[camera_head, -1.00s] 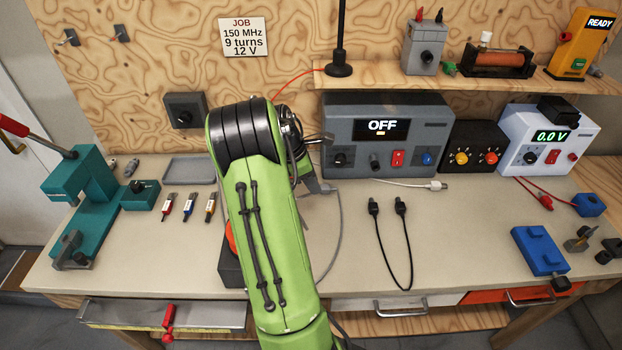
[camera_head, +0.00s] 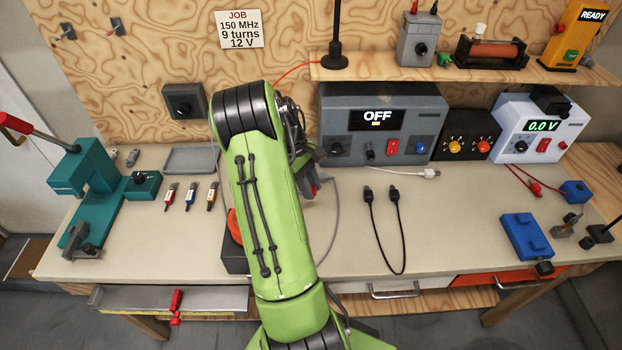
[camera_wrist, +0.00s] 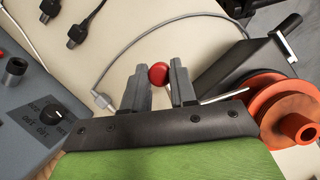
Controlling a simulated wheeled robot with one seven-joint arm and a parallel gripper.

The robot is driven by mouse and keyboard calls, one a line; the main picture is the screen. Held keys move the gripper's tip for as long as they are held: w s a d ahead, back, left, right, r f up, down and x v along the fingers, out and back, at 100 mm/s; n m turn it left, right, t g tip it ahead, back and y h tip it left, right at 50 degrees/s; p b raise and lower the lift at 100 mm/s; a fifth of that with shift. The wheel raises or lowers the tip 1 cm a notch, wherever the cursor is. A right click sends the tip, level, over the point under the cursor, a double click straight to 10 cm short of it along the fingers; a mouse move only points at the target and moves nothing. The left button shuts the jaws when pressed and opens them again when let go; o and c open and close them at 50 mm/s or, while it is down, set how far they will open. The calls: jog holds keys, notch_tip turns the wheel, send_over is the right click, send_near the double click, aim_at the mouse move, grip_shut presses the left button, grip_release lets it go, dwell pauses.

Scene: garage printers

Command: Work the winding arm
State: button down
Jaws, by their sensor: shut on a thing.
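The winder shows in the wrist view as a black base (camera_wrist: 232,72) with an orange spool (camera_wrist: 283,104) at the right. In the head view its base (camera_head: 235,261) and orange spool (camera_head: 235,228) are mostly behind my arm. A thin grey rod (camera_wrist: 226,97), apparently the winding arm, runs from the spool toward my gripper (camera_wrist: 160,82). A red knob (camera_wrist: 158,75) sits between the fingertips, and my gripper is shut on it. The rod's join to the knob is hidden behind a finger. In the head view my gripper (camera_head: 311,180) is partly hidden by my arm.
A grey cable (camera_wrist: 125,68) loops near my fingers. The grey instrument reading OFF (camera_head: 420,110) stands behind my gripper. A black lead (camera_head: 378,240) lies to the right. A black crank handle (camera_wrist: 288,27) sticks out at the winder's far end. The job card (camera_head: 238,29) reads 9 turns.

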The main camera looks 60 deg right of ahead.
jog(key=shift+a+m+y, duration=0.4)
jog(key=shift+a+m, duration=0.05)
jog(key=shift+m, duration=0.55)
jog(key=c, duration=0.9)
grip_release()
jog(key=shift+a, duration=0.1)
jog(key=p+v, duration=0.2)
jog(key=v, duration=1.4)
jog(key=shift+s, duration=0.2)
